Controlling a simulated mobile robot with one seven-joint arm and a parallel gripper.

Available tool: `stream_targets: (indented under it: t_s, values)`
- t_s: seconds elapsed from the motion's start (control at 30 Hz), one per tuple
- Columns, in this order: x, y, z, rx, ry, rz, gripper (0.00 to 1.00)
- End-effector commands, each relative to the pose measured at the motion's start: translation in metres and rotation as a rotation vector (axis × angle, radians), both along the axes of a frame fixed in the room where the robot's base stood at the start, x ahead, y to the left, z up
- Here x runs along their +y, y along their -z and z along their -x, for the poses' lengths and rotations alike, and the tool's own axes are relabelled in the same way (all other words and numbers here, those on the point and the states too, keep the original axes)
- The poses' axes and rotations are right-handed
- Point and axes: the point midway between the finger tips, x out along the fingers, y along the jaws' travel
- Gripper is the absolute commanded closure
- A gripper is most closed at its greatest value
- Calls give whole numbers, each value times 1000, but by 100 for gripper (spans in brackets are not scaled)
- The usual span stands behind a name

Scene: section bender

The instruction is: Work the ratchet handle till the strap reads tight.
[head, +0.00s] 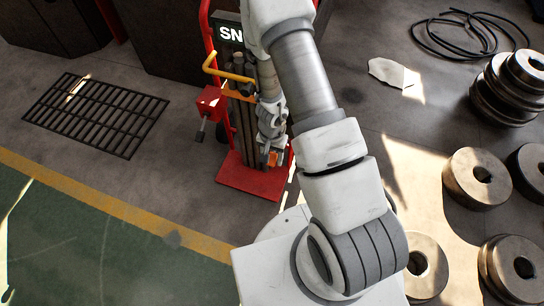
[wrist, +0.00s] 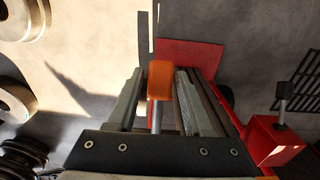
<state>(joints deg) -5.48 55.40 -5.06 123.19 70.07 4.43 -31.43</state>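The orange grip (wrist: 160,80) of the ratchet handle sits between the two fingers of my gripper (wrist: 161,76) in the wrist view. Its metal shaft (wrist: 157,117) runs down behind my palm. The fingers flank the grip closely; I cannot tell whether both press on it. In the head view my gripper (head: 270,150) hangs low in front of the red hand truck (head: 204,50), and a bit of orange (head: 272,158) shows there. The strap and any tightness reading cannot be made out; my arm covers part of the truck.
A red box with a lever (head: 208,101) is left of my gripper, below a yellow bent bar (head: 228,72). The truck's red base plate (head: 250,178) rests on the floor. A floor grate (head: 95,115) lies at left, heavy steel rollers (head: 475,178) at right.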

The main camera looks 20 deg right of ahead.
Motion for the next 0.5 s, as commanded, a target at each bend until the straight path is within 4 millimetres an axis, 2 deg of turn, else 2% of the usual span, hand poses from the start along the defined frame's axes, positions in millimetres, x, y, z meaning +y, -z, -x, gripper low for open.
stream_targets:
  t_s: [0.03,0.2,0.27,0.5]
  values:
    - [0,0,0,0,0,0,60]
    - [0,0,0,0,0,0,91]
    - [0,0,0,0,0,0,100]
    - [0,0,0,0,0,0,100]
